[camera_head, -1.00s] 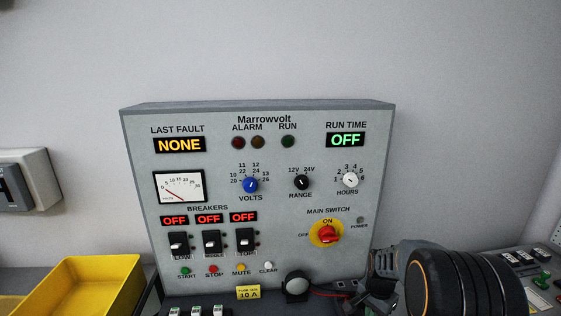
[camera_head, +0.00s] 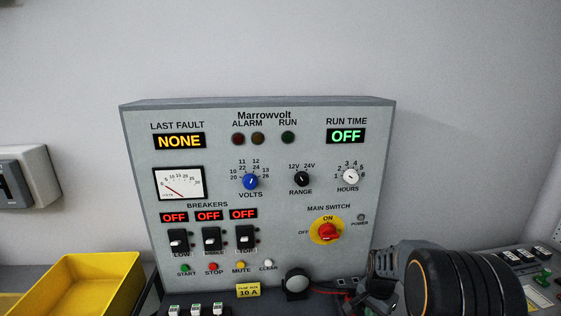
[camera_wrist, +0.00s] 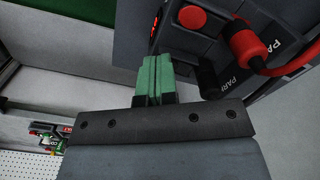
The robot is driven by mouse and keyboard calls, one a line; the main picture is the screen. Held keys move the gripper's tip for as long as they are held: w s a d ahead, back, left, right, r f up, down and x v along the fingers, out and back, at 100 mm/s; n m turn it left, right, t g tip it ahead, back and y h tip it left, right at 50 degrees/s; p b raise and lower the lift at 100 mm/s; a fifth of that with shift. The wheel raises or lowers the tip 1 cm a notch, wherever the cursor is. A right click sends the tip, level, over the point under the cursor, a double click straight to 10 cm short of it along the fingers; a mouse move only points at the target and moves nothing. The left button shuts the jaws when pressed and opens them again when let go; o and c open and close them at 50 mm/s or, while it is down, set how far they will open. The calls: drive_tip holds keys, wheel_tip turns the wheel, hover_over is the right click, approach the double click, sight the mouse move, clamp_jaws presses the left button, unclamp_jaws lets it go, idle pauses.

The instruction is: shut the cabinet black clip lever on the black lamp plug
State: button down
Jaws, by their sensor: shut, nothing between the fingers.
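In the wrist view, my gripper (camera_wrist: 152,78) has its green fingertips pressed together, with nothing between them. Just right of the fingertips is a dark, tilted block (camera_wrist: 208,82), possibly the black clip lever; I cannot tell whether they touch. A red plug (camera_wrist: 245,42) with a thick red cable sits at the upper right, beside a round red part (camera_wrist: 192,17). I cannot make out the black lamp plug clearly. In the head view, the grey Marrowvolt cabinet (camera_head: 290,205) stands in the middle. My dark arm covers its lower right, and my fingertips are hidden there.
A yellow bin (camera_head: 95,285) is at the lower left. Another panel with switches (camera_head: 520,257) is at the right. The wall above is bare.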

drive_tip(key=shift+r+p, duration=1.8)
drive_tip(key=shift+r, duration=0.65)
drive_tip(key=shift+n, duration=0.3)
drive_tip(key=s+a+r+n+t, duration=0.2)
drive_tip(key=s+a+r+n, duration=0.2)
drive_tip(key=s+r, duration=0.3)
drive_tip(key=s+a+r+n+t, duration=0.2)
drive_tip(key=s+a+r+n, duration=0.3)
drive_tip(key=s+r, duration=0.3)
drive_tip(key=shift+s+a+r+n+t, duration=0.15)
drive_tip(key=shift+s+r+n+t, duration=0.15)
drive_tip(key=shift+s+n, duration=0.3)
